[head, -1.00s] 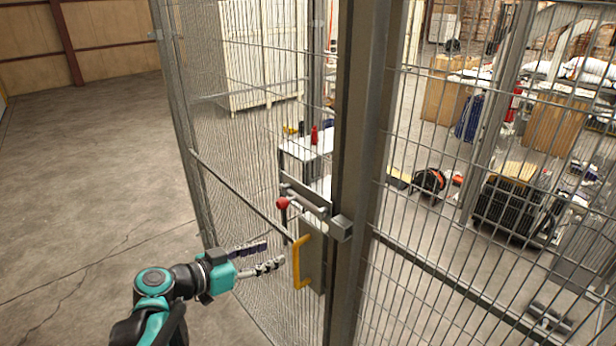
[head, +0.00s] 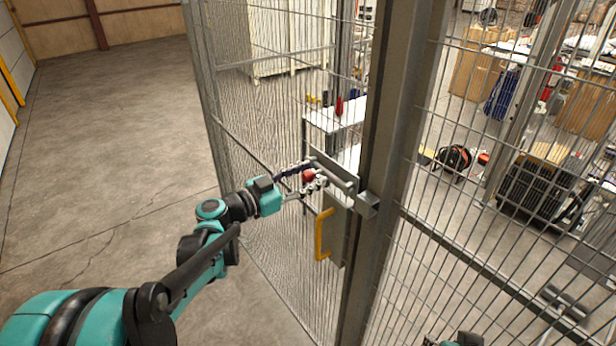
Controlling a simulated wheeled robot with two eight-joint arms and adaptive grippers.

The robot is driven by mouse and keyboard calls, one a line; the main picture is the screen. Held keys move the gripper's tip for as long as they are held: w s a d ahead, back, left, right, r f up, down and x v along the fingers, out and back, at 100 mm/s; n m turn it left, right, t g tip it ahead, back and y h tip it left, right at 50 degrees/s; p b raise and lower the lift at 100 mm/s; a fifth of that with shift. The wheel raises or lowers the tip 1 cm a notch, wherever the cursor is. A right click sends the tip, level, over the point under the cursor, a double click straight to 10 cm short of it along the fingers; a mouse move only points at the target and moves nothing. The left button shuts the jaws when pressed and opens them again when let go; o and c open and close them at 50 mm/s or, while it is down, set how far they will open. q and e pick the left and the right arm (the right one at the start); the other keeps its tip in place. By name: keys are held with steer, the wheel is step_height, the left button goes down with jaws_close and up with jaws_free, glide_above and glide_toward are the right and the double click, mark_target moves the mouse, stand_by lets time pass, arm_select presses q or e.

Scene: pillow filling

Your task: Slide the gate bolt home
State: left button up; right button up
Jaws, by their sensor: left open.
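The gate bolt (head: 338,178) is a grey metal rod on a plate on the mesh gate (head: 262,140). Its red knob (head: 309,176) sits between the fingers of my left gripper (head: 306,176). The gripper is open around the knob; whether a finger touches it I cannot tell. The bolt's right end is close to the grey receiver block (head: 367,204) on the post (head: 395,130); I cannot tell if it enters. A yellow handle (head: 322,234) is below the bolt. A small part of what looks like my right arm shows at the bottom edge; its gripper is not visible.
The mesh fence (head: 480,200) continues right of the post. Behind the mesh are a white table (head: 338,117), a black crate (head: 540,192) and cardboard boxes (head: 482,75). The concrete floor (head: 120,130) left of the gate is clear.

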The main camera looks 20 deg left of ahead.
mark_target(338, 183)
arm_select(q)
steer(key=shift+c, duration=0.4)
jaws_close()
steer(key=s+d, duration=0.2)
steer(key=s+d+p, duration=0.1)
steer(key=s+d, duration=0.1)
steer(key=d, duration=0.1)
steer(key=shift+c, duration=0.7)
jaws_free()
steer(key=shift+o, duration=1.1)
steer(key=shift+d, duration=0.1)
